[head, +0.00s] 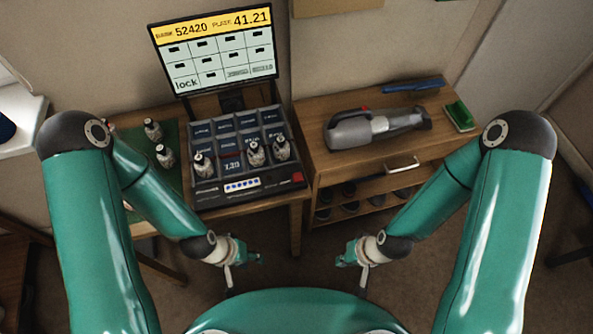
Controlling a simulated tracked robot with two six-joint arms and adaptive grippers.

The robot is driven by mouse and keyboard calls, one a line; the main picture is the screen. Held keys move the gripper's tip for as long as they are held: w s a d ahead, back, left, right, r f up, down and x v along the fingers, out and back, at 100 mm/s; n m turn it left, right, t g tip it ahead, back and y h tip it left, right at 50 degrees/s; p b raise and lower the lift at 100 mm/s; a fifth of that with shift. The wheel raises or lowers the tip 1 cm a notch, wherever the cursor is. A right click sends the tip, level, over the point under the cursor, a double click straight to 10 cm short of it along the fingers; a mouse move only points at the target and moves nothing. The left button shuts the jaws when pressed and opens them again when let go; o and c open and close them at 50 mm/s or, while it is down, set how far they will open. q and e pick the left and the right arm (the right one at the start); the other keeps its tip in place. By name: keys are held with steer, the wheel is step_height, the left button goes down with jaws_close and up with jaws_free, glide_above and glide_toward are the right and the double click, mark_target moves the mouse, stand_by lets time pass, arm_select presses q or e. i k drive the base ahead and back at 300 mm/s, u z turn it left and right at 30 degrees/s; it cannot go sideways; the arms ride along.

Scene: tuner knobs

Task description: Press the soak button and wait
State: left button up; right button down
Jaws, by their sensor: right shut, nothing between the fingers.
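A dark device (238,150) with a grid of labelled compartments stands on the left wooden table. Its front strip has a red button (298,177) at the right end and a pale panel with a row of blue marks (242,184). The labels are too small to tell which control is the soak button. My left gripper (248,258) hangs in front of the table, apart from the device; its fingers are too small to read. My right gripper (347,258) is shut and empty, further right, apart from everything.
Several knob-like bottles stand on the device and on a green mat (172,178) at left. A screen (213,50) behind shows "BANK 52420", "PLATE 41.21" and "lock". A handheld vacuum (375,127), a blue object (413,86) and a green sponge (460,115) lie on the right cabinet (320,165).

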mark_target(298, 177)
steer(key=z, duration=0.75)
steer(key=k, duration=1.3)
steer(key=u, duration=1.05)
steer(key=i, duration=1.05)
steer(key=u, duration=0.05)
